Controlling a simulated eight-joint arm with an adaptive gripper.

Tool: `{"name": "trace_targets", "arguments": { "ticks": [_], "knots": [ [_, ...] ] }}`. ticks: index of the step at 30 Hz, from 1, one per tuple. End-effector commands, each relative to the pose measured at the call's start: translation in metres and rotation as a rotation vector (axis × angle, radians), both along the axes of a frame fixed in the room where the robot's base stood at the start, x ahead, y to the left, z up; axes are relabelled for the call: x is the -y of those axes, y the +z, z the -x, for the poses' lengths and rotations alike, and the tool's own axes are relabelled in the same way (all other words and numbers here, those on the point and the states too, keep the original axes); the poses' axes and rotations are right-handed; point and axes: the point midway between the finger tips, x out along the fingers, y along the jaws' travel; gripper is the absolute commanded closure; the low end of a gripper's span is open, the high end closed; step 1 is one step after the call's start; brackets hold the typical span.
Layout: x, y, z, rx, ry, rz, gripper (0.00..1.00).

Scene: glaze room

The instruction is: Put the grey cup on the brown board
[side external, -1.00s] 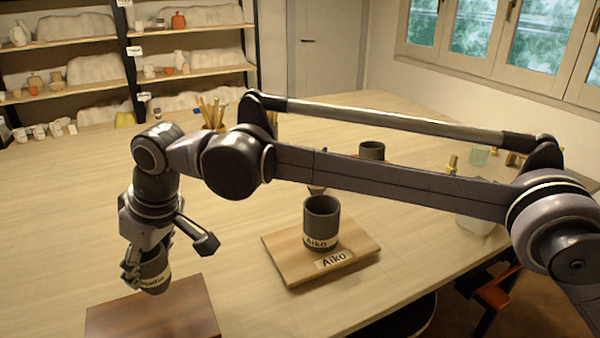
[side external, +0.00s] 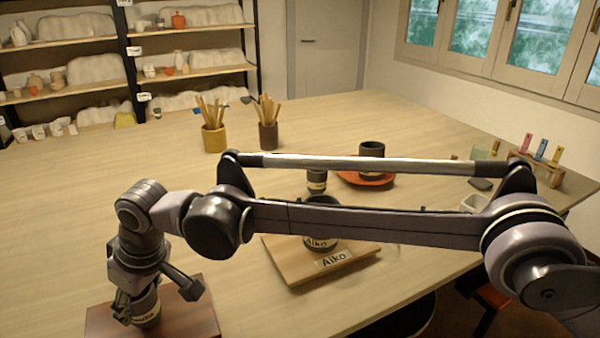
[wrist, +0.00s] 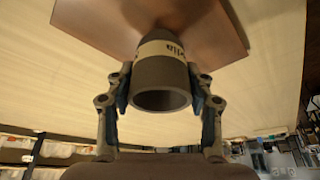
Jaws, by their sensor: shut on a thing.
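My gripper (side external: 133,306) is shut on the grey cup (side external: 147,312), which has a pale name band. The cup is upright or nearly so, over the dark brown board (side external: 190,318) at the front left. I cannot tell whether its base touches the board. In the wrist view, my gripper (wrist: 160,92) has a finger on each side of the cup (wrist: 160,76). The cup's open rim faces the camera, and its far end overlaps the brown board (wrist: 218,30).
A light wooden board (side external: 290,265) marked "Aiko" holds another grey cup (side external: 320,243), partly behind my arm. Beyond stand a small grey cup (side external: 317,180), a dark cup (side external: 371,155) on an orange plate (side external: 350,179), and tool pots (side external: 214,139).

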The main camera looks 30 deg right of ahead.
Motion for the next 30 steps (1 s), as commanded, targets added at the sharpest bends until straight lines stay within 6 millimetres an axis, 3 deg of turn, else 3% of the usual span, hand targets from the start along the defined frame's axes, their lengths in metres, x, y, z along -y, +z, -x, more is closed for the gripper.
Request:
{"name": "trace_targets", "arguments": {
  "ticks": [3,4,6,19,30],
  "knots": [
    [0.0,-0.003,0.0,0.0,0.0,0.0,0.83],
    [0.0,-0.003,0.0,0.0,0.0,0.0,0.41],
    [0.0,-0.003,0.0,0.0,0.0,0.0,0.24],
    [0.001,0.004,0.001,0.0,0.0,0.0,0.24],
    [0.019,0.065,0.019,0.0,0.0,0.0,0.24]
  ]
}}
